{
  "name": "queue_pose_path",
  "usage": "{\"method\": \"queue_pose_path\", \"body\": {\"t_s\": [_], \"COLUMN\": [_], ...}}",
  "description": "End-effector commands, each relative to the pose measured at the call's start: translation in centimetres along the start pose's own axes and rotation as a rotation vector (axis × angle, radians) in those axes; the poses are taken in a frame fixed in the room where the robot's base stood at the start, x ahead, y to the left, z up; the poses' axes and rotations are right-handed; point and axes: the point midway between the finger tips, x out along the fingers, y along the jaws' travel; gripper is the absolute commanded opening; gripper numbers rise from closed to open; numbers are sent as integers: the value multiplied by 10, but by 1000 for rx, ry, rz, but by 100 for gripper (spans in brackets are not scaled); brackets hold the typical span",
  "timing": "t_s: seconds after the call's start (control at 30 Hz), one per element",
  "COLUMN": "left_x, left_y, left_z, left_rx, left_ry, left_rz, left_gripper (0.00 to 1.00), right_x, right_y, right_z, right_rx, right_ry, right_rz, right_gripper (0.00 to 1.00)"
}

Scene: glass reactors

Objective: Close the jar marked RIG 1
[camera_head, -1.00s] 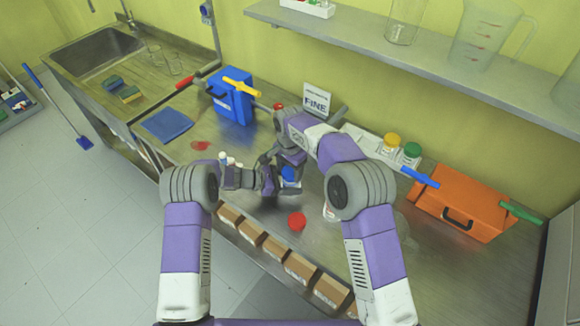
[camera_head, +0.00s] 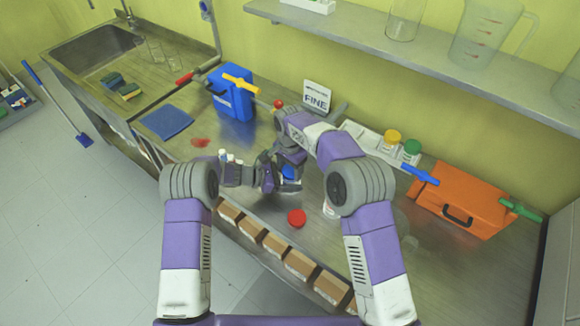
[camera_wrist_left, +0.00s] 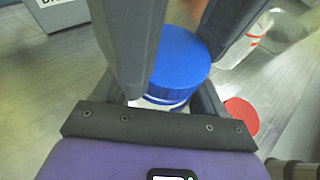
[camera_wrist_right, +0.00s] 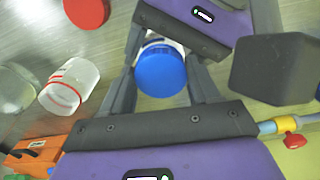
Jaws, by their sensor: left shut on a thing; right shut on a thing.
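A jar with a blue lid (camera_head: 289,172) is between my two grippers above the steel counter. In the left wrist view the blue lid (camera_wrist_left: 180,57) sits on top of the pale jar (camera_wrist_left: 160,102). My left gripper (camera_head: 266,178) is shut on the jar's body, below the lid. My right gripper (camera_wrist_right: 163,72) is shut on the blue lid, with a finger on each side of it. In the right wrist view the lid (camera_wrist_right: 161,70) hides most of the jar. I cannot read any RIG 1 mark.
A red lid (camera_head: 296,218) lies on the counter, and an open clear jar with a red rim (camera_wrist_right: 70,85) is near it. Small cardboard boxes (camera_head: 273,247) line the front edge. A blue case (camera_head: 232,97) and an orange case (camera_head: 462,205) stand farther off.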

Motion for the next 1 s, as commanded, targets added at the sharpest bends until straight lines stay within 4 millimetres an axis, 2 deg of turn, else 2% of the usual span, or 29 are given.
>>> {"method": "queue_pose_path", "body": {"t_s": [0.1,0.13,0.27,0.33,0.6,0.73,0.87,1.0], "left_x": [0,0,0,0,0,0,0,0], "left_y": [0,0,0,0,0,0,0,0], "left_z": [0,0,0,0,0,0,0,0], "left_rx": [0,0,0,0,0,0,0,0], "left_ry": [0,0,0,0,0,0,0,1], "left_rz": [0,0,0,0,1,1,1,1], "left_gripper": [17,0,0,0,0,0,0,0], "right_x": [3,3,3,3,3,3,3,3], "right_y": [0,0,0,-1,-4,-4,-4,-5], "right_z": [0,0,0,0,-1,-2,-3,-3], "right_rx": [0,1,54,147,732,966,1100,1138], "right_ry": [0,0,2,2,3,3,2,0], "right_rz": [1,0,2,2,2,2,1,1], "right_gripper": [33,33,33,33,33,33,33,33]}}
